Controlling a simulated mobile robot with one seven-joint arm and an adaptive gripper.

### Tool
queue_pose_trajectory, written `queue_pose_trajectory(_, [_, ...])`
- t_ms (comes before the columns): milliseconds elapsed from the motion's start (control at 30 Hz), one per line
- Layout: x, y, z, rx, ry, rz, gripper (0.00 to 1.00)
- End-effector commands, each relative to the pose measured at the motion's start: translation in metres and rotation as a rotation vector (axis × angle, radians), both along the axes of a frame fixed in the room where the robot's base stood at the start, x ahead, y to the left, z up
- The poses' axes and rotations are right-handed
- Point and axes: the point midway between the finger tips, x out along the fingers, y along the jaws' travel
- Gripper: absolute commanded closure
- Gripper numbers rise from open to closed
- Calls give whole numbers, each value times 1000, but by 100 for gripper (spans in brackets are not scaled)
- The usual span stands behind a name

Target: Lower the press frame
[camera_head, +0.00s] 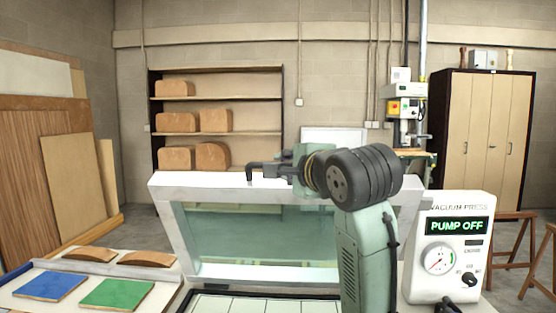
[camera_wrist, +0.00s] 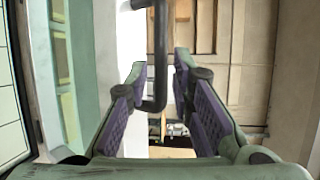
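The press frame (camera_head: 240,181) stands raised and tilted up in the head view, a pale rim around a translucent greenish sheet. A dark bent handle (camera_head: 256,167) sits at its top edge. My gripper (camera_head: 284,171) is at that top edge, beside the handle. In the wrist view the dark handle (camera_wrist: 160,62) lies between the two purple-padded fingers of my gripper (camera_wrist: 160,75). The fingers are apart, with a gap on the right of the handle; contact on the left is unclear. The pale gridded press bed (camera_head: 235,304) is below the frame, partly hidden by my arm.
The vacuum press control box (camera_head: 447,252) stands right of the frame and reads "PUMP OFF". A side table at left holds a blue panel (camera_head: 51,286), a green panel (camera_head: 117,294) and curved wooden pieces (camera_head: 146,259). Shelves (camera_head: 216,131) stand behind.

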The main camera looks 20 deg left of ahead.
Motion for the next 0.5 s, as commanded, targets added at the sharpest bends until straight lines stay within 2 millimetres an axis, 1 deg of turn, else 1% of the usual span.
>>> queue_pose_trajectory(33, [8,7,1,-2,4,0,79])
queue_pose_trajectory(100, [18,15,-1,-2,4,1,79])
queue_pose_trajectory(233, [33,26,-4,0,2,0,79])
queue_pose_trajectory(333, [40,32,-5,0,0,0,79])
queue_pose_trajectory(500, [45,36,-7,0,-2,0,79])
